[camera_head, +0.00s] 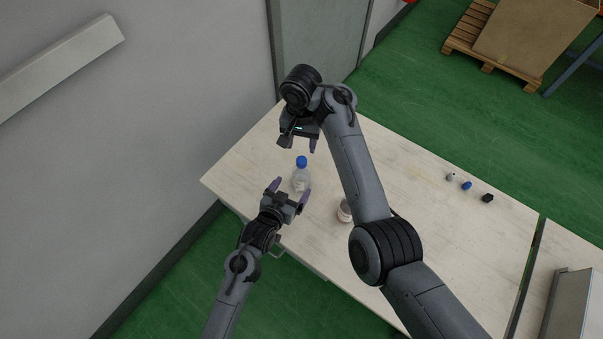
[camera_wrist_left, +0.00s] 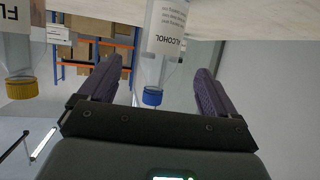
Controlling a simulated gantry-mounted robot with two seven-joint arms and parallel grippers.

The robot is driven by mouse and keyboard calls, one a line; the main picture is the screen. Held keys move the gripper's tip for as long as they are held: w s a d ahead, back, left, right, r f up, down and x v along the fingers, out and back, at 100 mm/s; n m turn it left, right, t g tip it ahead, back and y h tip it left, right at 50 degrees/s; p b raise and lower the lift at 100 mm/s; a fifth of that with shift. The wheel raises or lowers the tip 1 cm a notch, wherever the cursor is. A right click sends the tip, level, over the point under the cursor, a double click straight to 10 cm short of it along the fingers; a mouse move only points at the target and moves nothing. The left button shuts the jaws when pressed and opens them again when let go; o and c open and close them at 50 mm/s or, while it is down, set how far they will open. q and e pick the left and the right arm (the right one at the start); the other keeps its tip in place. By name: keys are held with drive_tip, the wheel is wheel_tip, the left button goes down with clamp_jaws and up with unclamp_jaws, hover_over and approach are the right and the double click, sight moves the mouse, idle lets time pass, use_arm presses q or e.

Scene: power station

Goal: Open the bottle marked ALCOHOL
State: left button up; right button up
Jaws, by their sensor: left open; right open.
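The clear bottle marked ALCOHOL stands upright on the table with its blue cap (camera_head: 301,161) on; its body (camera_head: 301,179) shows below. In the left wrist view, which is upside down, the bottle's label (camera_wrist_left: 168,28) and cap (camera_wrist_left: 152,96) show between the fingers. My left gripper (camera_head: 288,192) is open at the near side of the bottle, its fingers pointing at the body, not closed on it. My right gripper (camera_head: 298,144) is open and empty, above and beyond the cap in the picture, fingers pointing toward it.
A second bottle (camera_head: 344,210) stands beside my right forearm, partly hidden. A yellow-capped bottle (camera_wrist_left: 20,85) shows at the left wrist view's edge. Several small items, including a blue one (camera_head: 466,185), lie at the table's right. The table (camera_head: 405,165) between is clear.

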sight(302, 174)
use_arm(q)
drive_tip(key=x, duration=0.9)
drive_tip(key=shift+r, duration=0.1)
clamp_jaws()
use_arm(e)
drive_tip(key=m, duration=0.3)
drive_tip(key=shift+f+m, duration=0.2)
drive_tip(key=shift+m, duration=0.5)
drive_tip(key=shift+f, duration=3.8)
drive_tip(key=shift+c, duration=0.5)
